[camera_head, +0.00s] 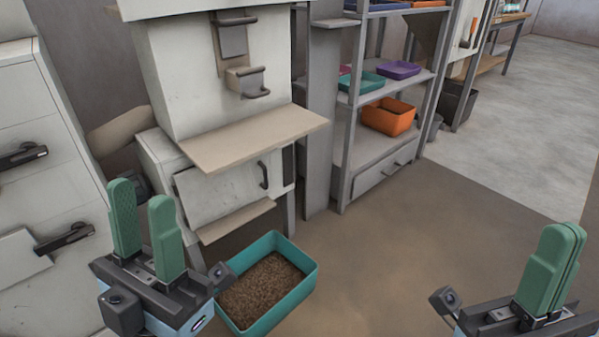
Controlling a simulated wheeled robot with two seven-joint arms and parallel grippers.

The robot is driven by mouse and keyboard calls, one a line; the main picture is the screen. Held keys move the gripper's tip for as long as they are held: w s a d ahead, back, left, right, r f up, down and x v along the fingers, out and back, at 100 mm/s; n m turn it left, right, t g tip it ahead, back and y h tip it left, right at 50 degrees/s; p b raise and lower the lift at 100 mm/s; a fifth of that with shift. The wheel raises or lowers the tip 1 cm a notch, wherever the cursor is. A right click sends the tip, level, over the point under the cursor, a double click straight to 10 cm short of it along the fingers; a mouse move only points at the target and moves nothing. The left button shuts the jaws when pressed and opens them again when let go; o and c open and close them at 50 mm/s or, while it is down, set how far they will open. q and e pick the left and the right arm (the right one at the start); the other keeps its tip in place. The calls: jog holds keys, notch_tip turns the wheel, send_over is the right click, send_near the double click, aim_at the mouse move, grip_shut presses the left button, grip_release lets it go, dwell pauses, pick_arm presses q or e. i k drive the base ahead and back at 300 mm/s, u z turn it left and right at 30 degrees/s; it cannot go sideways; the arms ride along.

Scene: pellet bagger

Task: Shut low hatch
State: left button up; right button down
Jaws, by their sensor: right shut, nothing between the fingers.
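The low hatch (222,188) is a pale panel with a dark upright handle (263,175) near its right side, on the lower front of the white bagger (205,75). The panel sits askew to the body, its left edge seeming to stand out, so it looks ajar; how far I cannot tell. A dark slot shows to its right. My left gripper (146,225) is open and empty, nearer to me and left of the hatch, apart from it. My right gripper (555,265) is shut and empty at the lower right, far from the hatch.
A teal tub (308,283) of brown pellets stands on the floor before the bagger. A beige shelf (255,138) juts out above the hatch. A white cabinet (40,110) with black handles is at left, a rack (348,120) with coloured trays behind. Floor at centre right is clear.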

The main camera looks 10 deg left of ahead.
aim_at(205, 201)
jog(key=u, duration=0.55)
jog(key=i, duration=0.85)
jog(key=u, duration=0.95)
